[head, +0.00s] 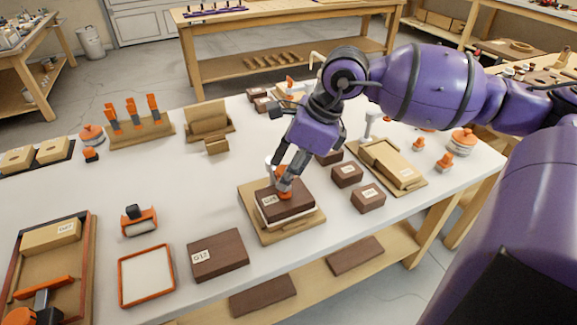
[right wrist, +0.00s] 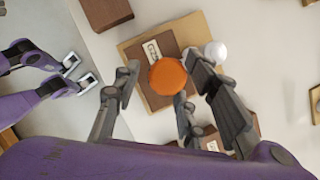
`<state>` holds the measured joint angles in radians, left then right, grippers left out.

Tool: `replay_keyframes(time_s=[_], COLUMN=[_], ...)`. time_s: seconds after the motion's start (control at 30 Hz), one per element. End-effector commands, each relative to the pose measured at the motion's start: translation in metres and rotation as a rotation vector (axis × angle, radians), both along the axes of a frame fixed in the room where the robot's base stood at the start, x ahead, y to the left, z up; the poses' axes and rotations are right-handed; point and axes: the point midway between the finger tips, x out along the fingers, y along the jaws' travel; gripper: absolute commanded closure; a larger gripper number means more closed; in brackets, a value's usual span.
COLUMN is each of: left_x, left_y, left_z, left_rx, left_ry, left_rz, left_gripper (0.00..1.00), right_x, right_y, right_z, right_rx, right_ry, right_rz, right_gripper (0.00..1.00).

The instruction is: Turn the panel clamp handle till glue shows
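The panel clamp stands on a tan board (head: 256,222). A dark brown labelled block (head: 300,202) lies on the board, with a pale layer under it; I cannot tell whether that layer is glue. The clamp's round orange handle (right wrist: 168,76) is above the block, with a white ball (right wrist: 215,52) beside it. My right gripper (right wrist: 163,70) is around the orange handle, fingers spread on either side. A gap shows between the handle and the left finger; contact on the other side is unclear. My left gripper (right wrist: 79,72) shows in the right wrist view, empty, fingertips apart.
A dark block (head: 218,255) and an orange-rimmed tray (head: 146,275) lie left of the board. Smaller brown blocks (head: 347,175) and another board with a tan panel (head: 392,163) lie right.

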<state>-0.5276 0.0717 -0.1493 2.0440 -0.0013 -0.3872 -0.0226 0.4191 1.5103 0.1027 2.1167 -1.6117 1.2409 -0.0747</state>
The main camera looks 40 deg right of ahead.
Motion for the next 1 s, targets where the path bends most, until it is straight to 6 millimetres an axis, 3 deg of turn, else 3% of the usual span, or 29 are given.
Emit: replay_keyframes(time_s=[0.57, 0.77, 1.0], left_x=[-0.007, -0.006, -0.005], left_y=[0.001, 0.001, 0.001], left_z=[-0.001, -0.001, -0.001], left_rx=[0.002, 0.001, 0.001], left_ry=[0.011, 0.009, 0.008], left_rz=[0.004, 0.003, 0.002], left_gripper=[1.0, 1.0, 1.0], right_x=[0.0, -0.009, -0.021], right_y=[-0.004, -0.011, -0.022], right_z=[0.005, 0.031, 0.074], right_rx=[-0.004, -0.006, -0.001], right_ry=[-0.003, -0.001, -0.002], right_rz=[-0.004, -0.003, -0.003], right_gripper=[0.58, 0.58, 0.58])
